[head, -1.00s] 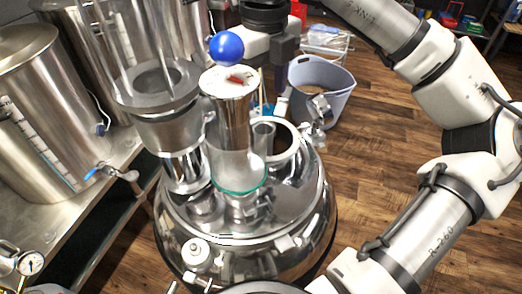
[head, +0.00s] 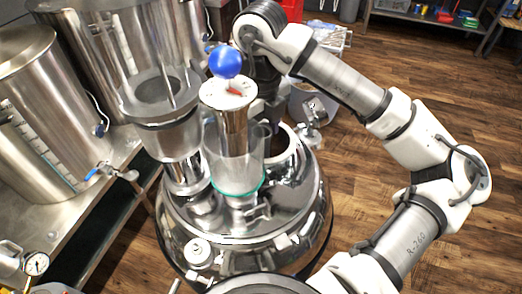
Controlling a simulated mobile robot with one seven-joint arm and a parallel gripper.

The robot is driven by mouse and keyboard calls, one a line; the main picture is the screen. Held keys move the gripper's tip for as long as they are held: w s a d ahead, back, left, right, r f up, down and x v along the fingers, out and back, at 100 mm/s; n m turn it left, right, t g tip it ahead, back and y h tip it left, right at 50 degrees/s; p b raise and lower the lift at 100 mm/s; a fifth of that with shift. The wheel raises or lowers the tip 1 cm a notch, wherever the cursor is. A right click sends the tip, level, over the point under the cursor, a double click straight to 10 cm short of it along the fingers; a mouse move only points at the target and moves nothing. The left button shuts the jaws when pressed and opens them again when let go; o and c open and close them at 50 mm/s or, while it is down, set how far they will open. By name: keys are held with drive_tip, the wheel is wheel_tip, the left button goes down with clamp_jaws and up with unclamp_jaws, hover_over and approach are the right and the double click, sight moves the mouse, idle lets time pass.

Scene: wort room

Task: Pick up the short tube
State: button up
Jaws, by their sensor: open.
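A short grey tube (head: 262,132) stands upright on top of the shiny steel vessel (head: 300,215), close beside a clear cylinder with a green ring at its base. I take it to be the short tube; it is partly hidden by the cylinder. My gripper (head: 268,108) hangs from the arm above and behind that cylinder, near the tube's upper end. It is open. Its fingers are mostly hidden by the cylinder and the steel column, and I cannot tell whether they surround or touch the tube.
Steel tanks (head: 35,120) line the left bench. A bucket (head: 310,105) is behind. The wooden floor at right is clear.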

drive_tip(key=shift+c, duration=0.3)
drive_tip(key=c, duration=1.2)
